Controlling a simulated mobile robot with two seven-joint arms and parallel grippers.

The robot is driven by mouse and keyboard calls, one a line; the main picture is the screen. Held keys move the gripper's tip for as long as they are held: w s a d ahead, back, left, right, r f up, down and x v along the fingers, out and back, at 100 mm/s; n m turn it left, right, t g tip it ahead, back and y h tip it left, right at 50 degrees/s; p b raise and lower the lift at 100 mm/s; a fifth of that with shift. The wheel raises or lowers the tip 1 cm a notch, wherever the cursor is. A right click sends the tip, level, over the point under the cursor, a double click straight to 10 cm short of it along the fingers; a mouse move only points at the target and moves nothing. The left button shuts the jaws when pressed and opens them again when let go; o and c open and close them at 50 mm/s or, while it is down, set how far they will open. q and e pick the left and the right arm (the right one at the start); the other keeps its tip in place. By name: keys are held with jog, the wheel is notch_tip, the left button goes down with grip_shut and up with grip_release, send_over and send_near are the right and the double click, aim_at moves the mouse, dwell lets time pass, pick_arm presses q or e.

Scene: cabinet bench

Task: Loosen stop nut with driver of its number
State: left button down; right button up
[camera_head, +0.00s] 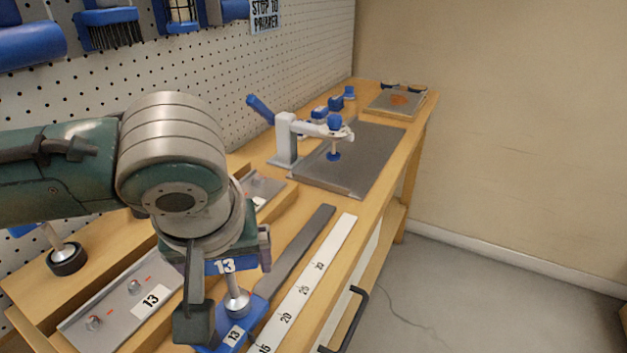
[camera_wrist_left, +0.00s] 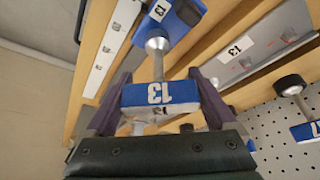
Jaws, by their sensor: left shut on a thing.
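My left gripper (camera_head: 229,285) is shut on the blue handle of a driver marked 13 (camera_head: 223,266). In the left wrist view the handle (camera_wrist_left: 160,94) lies between both fingers, with its metal shaft and round socket pointing away from the gripper. The socket end is at a blue block labelled 13 (camera_head: 234,335); I cannot tell whether it touches or sits in it. A grey metal plate labelled 13 (camera_head: 120,306) carries small nuts or screws with red marks, left of the gripper. It also shows in the left wrist view (camera_wrist_left: 263,52). My right gripper is not in view.
Another tool with a black round end (camera_head: 67,260) stands at the left. A white scale strip (camera_head: 305,285) and dark bar (camera_head: 300,246) lie along the bench front. A clamp (camera_head: 287,140) stands over a grey plate (camera_head: 372,165). Drawer handle (camera_head: 345,322) protrudes in front.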

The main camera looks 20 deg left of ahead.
pick_arm(q)
jog(key=shift+n, duration=0.3)
jog(key=shift+s+a+r+n+g+y+p, duration=0.1)
jog(key=shift+n+g+y+p, duration=0.3)
jog(key=shift+n+p, duration=1)
jog(key=shift+n, duration=0.1)
jog(key=shift+s+n+g, duration=0.1)
jog(key=shift+n+g, duration=0.2)
jog(key=shift+n, duration=0.4)
jog(key=shift+a+n+y+p, duration=0.1)
jog(key=shift+n+y+p, duration=0.3)
jog(key=shift+n, duration=0.2)
jog(key=shift+g, duration=0.3)
